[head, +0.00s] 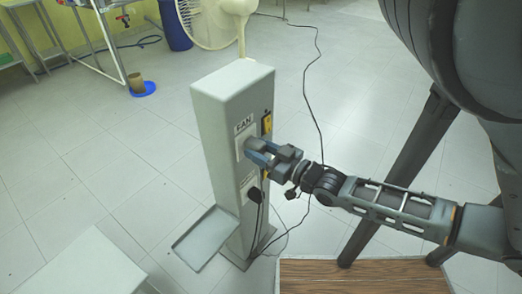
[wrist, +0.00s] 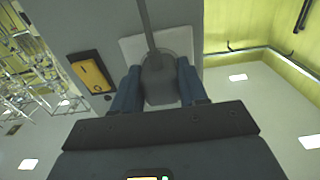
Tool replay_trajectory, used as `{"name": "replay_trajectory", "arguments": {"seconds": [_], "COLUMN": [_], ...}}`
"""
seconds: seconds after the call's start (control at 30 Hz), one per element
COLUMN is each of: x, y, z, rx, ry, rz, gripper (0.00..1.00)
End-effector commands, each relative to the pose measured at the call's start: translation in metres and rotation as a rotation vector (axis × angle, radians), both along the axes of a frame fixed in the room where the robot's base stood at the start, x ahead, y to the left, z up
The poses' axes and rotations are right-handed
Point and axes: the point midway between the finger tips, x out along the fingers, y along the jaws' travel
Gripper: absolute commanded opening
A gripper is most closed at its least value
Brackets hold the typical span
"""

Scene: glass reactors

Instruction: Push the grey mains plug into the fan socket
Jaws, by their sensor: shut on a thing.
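The grey mains plug (wrist: 160,82) sits between the blue fingers of my gripper (wrist: 157,92), its cable running upward in the wrist view. My gripper (head: 260,152) is shut on the plug in front of the column's upper face in the head view. The fan socket (head: 240,144) is a pale plate under the FAN label (head: 243,122), partly hidden by my fingers. Its plate (wrist: 130,48) also shows right behind the plug in the wrist view. The plug's pins are hidden, so I cannot tell how far in they are.
The grey column (head: 212,125) carries a yellow switch (head: 267,123) beside the socket and a black plug (head: 254,195) lower down. A black cable (head: 312,110) trails behind. A metal tray (head: 205,240) juts out at the base.

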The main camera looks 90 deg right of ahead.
Motion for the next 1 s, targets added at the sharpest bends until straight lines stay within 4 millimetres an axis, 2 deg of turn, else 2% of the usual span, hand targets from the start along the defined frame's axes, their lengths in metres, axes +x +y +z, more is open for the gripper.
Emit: {"name": "replay_trajectory", "arguments": {"seconds": [1.0], "x": [0.0060], "y": [-0.0029], "z": [0.0012], "rx": [-0.001], "ry": [-0.004], "rz": [0.001], "gripper": [0.06]}}
